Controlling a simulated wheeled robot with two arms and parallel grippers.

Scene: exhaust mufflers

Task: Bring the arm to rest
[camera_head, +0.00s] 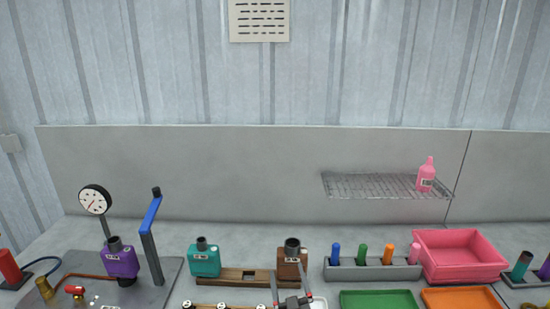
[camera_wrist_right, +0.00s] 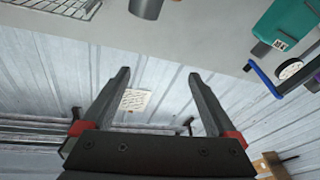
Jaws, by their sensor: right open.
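My right gripper (camera_head: 289,285) shows at the bottom edge of the head view, in front of the brown muffler (camera_head: 291,262). In the right wrist view its two fingers (camera_wrist_right: 158,76) stand wide apart with nothing between them. The wall and a pale notice (camera_wrist_right: 135,100) show beyond them. The right gripper is open and empty. My left gripper is in neither view. A teal muffler (camera_head: 204,261) stands at the left end of a wooden holder (camera_head: 246,276). A purple muffler (camera_head: 121,262) stands on a grey test plate (camera_head: 160,273).
A gauge (camera_head: 95,200) and a blue lever (camera_head: 151,215) rise at the left. A rack (camera_head: 343,273) of coloured pegs, a pink bin (camera_head: 458,270), green (camera_head: 380,302) and orange (camera_head: 462,299) trays lie right. A wire shelf (camera_head: 375,187) bears a pink bottle (camera_head: 426,175).

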